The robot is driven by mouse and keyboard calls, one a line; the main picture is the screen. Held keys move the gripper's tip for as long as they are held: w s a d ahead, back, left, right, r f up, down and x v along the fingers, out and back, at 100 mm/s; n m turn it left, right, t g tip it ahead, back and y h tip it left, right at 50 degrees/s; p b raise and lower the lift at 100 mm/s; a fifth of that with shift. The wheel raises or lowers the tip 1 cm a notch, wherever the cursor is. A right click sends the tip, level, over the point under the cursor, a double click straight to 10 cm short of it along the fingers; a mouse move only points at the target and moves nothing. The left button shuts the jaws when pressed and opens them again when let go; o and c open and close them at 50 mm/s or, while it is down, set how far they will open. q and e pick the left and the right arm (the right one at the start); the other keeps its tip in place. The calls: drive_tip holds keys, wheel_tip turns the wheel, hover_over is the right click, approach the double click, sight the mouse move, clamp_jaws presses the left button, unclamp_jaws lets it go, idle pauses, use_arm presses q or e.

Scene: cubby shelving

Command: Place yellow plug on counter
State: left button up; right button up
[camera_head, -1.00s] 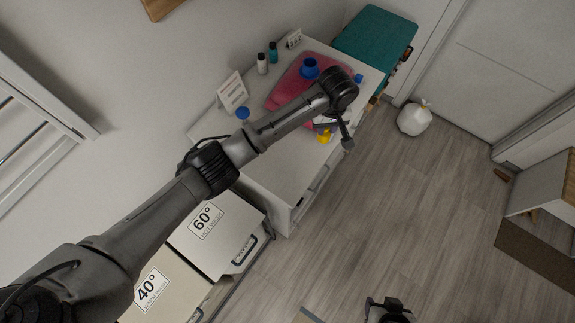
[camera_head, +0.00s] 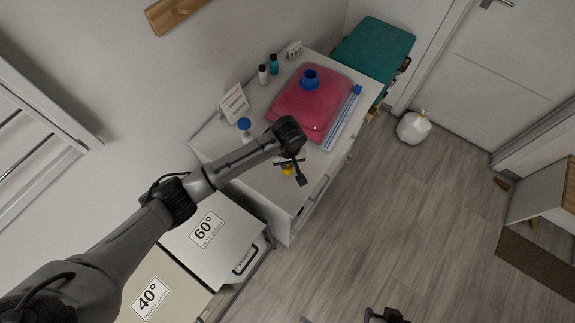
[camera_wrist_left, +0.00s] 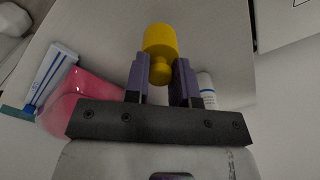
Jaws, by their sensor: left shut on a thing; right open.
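The yellow plug (camera_wrist_left: 160,42) sits between the two fingers of my left gripper (camera_wrist_left: 160,82), which is shut on it. In the head view the plug (camera_head: 287,169) shows as a small yellow patch under my left gripper (camera_head: 291,166), partly hidden by it. The white counter (camera_head: 262,182) lies below, and I cannot tell whether the plug touches it. My right gripper (camera_head: 386,315) shows only in part at the bottom edge of the head view, open, away from the counter and over the floor.
A blue-capped bottle (camera_head: 245,127), a sign (camera_head: 234,102) and small bottles stand along the wall side. The counter's front part is clear.

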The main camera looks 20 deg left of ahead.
sight(288, 167)
use_arm(q)
drive_tip(key=shift+f, duration=2)
drive_tip(key=o, duration=0.9)
drive_tip(key=shift+f, duration=0.1)
wheel_tip(288, 167, up, 12)
drive_tip(key=shift+s+d+r+p, duration=0.15)
drive_tip(key=shift+p, duration=0.3)
